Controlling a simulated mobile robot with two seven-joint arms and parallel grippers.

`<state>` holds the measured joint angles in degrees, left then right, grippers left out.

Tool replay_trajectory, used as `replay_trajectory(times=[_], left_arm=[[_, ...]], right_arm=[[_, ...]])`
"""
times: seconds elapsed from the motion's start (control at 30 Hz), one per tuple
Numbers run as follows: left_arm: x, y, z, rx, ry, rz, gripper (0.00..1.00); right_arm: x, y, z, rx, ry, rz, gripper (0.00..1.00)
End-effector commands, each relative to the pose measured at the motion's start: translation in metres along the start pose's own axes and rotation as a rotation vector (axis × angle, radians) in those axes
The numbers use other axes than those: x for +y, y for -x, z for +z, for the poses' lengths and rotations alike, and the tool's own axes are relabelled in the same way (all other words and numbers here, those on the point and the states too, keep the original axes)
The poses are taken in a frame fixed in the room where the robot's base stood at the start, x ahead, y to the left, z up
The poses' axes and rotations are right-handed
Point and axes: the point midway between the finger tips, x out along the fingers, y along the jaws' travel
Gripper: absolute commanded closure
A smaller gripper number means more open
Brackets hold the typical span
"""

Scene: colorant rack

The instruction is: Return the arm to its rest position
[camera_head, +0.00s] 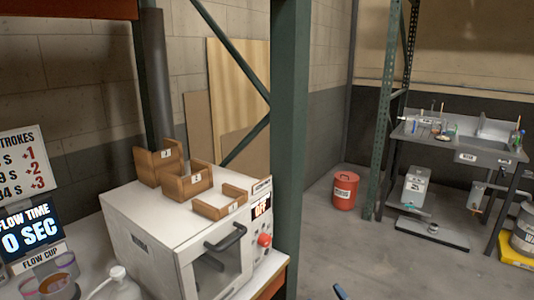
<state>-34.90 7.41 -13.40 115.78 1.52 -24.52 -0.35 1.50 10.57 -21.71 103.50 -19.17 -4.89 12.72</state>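Neither of my grippers can be made out in the head view. A small dark piece with a blue edge pokes in at the bottom edge, right of the middle; too little of it shows to tell what it is. No arm is otherwise visible. A white oven-like cabinet (165,216) with a dark handle and a display reading "OFF" stands on the bench at the left. Three wooden holders, marked with numbers, sit on its top: one at the back (150,166), one in the middle (181,187) and one at the front (209,211).
A red bin (345,190), a sink table (460,149) and a floor scale (432,233) stand farther right. The floor between is clear.

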Motion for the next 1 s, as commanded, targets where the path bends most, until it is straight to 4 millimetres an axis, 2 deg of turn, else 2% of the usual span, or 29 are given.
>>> replay_trajectory(times=[0.03,0.1,0.2,0.4,0.63,0.67,0.7,1.0], left_arm=[[0.000,0.000,0.000,0.000,0.000,0.000,0.57],[0.000,0.000,0.000,0.000,0.000,0.000,0.57],[0.000,0.000,0.000,0.000,0.000,0.000,0.57],[0.000,0.000,0.000,0.000,-0.001,0.000,0.57],[0.000,0.000,0.000,0.000,-0.001,0.000,0.57],[0.000,0.003,-0.004,-0.001,-0.001,0.000,0.57],[0.001,0.011,-0.016,-0.004,-0.003,-0.001,0.57],[0.002,0.048,-0.069,0.016,-0.018,-0.008,0.57]], right_arm=[[-0.012,0.030,0.025,-0.082,-0.047,0.006,0.35],[-0.024,0.068,0.054,-0.188,-0.103,0.014,0.35],[-0.041,0.121,0.086,-0.328,-0.173,0.018,0.35],[-0.068,0.204,0.121,-0.535,-0.272,0.010,0.35],[-0.093,0.284,0.141,-0.720,-0.357,-0.008,0.35],[-0.093,0.289,0.137,-0.733,-0.361,-0.010,0.35],[-0.086,0.282,0.120,-0.721,-0.353,-0.008,0.35],[-0.067,0.278,0.065,-0.711,-0.333,-0.006,0.35]])
